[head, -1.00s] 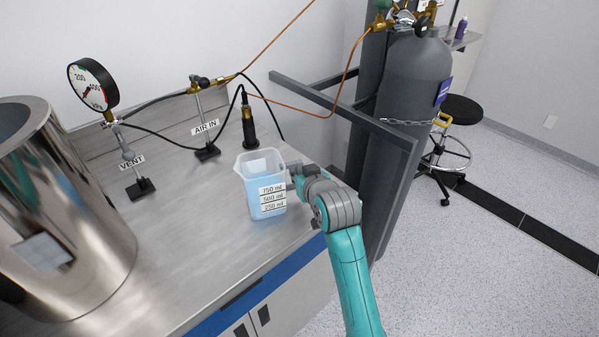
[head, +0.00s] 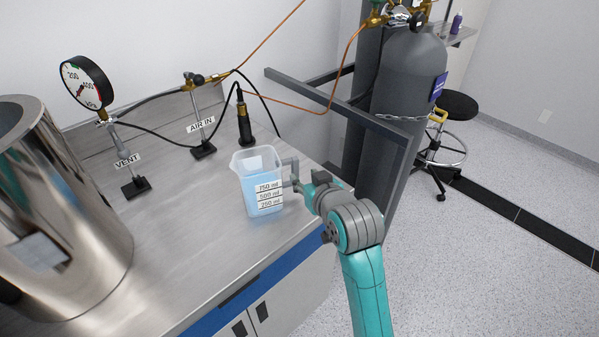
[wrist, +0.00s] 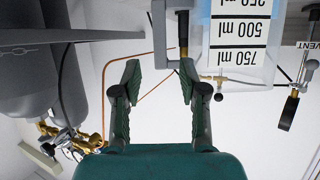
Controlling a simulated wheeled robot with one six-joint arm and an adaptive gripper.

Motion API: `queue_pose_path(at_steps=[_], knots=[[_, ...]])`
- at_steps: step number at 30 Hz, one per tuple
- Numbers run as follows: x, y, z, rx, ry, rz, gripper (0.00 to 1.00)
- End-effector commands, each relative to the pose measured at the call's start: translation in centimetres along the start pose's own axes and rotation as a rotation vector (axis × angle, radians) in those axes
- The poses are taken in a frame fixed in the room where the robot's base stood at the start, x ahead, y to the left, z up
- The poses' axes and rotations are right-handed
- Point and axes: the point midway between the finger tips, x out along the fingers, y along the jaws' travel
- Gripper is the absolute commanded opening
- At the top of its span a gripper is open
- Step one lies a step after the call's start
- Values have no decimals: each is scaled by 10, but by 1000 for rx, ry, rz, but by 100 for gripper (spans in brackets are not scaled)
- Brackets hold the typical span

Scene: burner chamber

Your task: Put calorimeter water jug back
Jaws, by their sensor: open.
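The calorimeter water jug (head: 262,190) is a clear, square jug of light blue water with a 250, 500 and 750 ml scale. It stands upright on the steel bench, near the front right edge. Its grey handle (head: 291,167) sticks out to the right. My gripper (head: 303,184) is open, just right of the jug at the handle. The wrist view shows my open gripper (wrist: 160,72) with nothing held between its fingers. There the handle (wrist: 158,40) lies beyond the fingertips, close to the right one; I cannot tell whether they touch. The jug (wrist: 240,35) appears upside down.
A large shiny metal vessel (head: 70,200) stands at the bench's left. A pressure gauge (head: 86,82), VENT and AIR IN stands (head: 203,149) and cables are behind. A grey metal frame (head: 395,130) and gas cylinders (head: 405,100) stand right of the bench. Bare bench (head: 185,225) lies left of the jug.

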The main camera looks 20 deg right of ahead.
Motion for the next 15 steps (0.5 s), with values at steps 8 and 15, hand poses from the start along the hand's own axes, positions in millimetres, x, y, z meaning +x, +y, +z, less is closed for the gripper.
queue_pose_path(at_steps=[8,15], knots=[[-35,0,0,0,0,0,43],[-40,0,0,0,-1,0,43]])
